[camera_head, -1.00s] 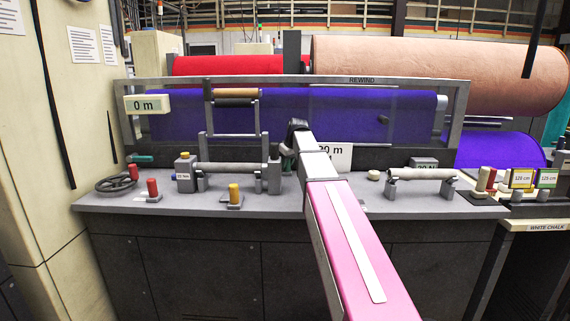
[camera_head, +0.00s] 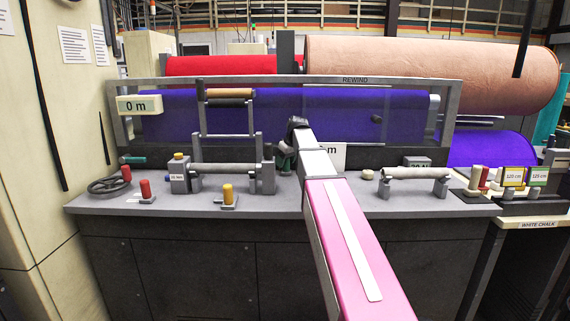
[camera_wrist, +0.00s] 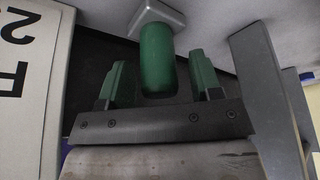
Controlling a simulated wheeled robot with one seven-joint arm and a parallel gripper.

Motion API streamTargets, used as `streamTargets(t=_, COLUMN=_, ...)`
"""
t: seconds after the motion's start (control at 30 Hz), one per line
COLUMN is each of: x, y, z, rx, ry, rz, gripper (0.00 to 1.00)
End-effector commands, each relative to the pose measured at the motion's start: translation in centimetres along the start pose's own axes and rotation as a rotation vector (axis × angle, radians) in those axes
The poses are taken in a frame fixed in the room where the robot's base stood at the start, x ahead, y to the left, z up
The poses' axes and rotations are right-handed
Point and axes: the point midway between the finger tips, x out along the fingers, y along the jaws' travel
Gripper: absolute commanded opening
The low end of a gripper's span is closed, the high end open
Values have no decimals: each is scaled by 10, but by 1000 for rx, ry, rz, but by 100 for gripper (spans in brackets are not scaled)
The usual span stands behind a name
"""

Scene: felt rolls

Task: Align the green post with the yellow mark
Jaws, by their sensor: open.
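The green post (camera_wrist: 157,58) is a short rounded cylinder on a pale square base (camera_wrist: 158,18) in the wrist view. My gripper (camera_wrist: 162,82) is open, with one green finger on each side of the post. Gaps show between the post and both fingers, so it does not look gripped. In the head view my gripper (camera_head: 286,160) is at the console top, right of the centre roller, and hides the post there. I cannot make out a yellow mark in either view.
The grey console (camera_head: 330,204) carries a yellow post (camera_head: 228,194), red posts (camera_head: 146,189), a handwheel (camera_head: 108,184) and a right roller (camera_head: 416,173). A clear guard (camera_head: 340,105) stands behind, before the purple roll (camera_head: 270,108). Free console top lies at the front.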

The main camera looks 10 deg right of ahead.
Motion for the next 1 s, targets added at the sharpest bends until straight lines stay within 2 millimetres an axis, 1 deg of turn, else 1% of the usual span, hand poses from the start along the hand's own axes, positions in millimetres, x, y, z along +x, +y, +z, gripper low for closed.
streamTargets(t=0.3, x=-56, y=0, z=0, rx=0, ry=2, rz=1, gripper=58)
streamTargets(t=0.4, x=-72, y=0, z=0, rx=0, ry=1, rz=1, gripper=58)
streamTargets(t=0.5, x=-84, y=0, z=0, rx=1, ry=1, rz=1, gripper=58)
streamTargets(t=0.6, x=-92, y=0, z=0, rx=0, ry=0, rz=0, gripper=58)
streamTargets(t=0.7, x=-96, y=0, z=0, rx=0, ry=0, rz=0, gripper=58)
streamTargets(t=1.0, x=-97, y=0, z=0, rx=0, ry=0, rz=0, gripper=58)
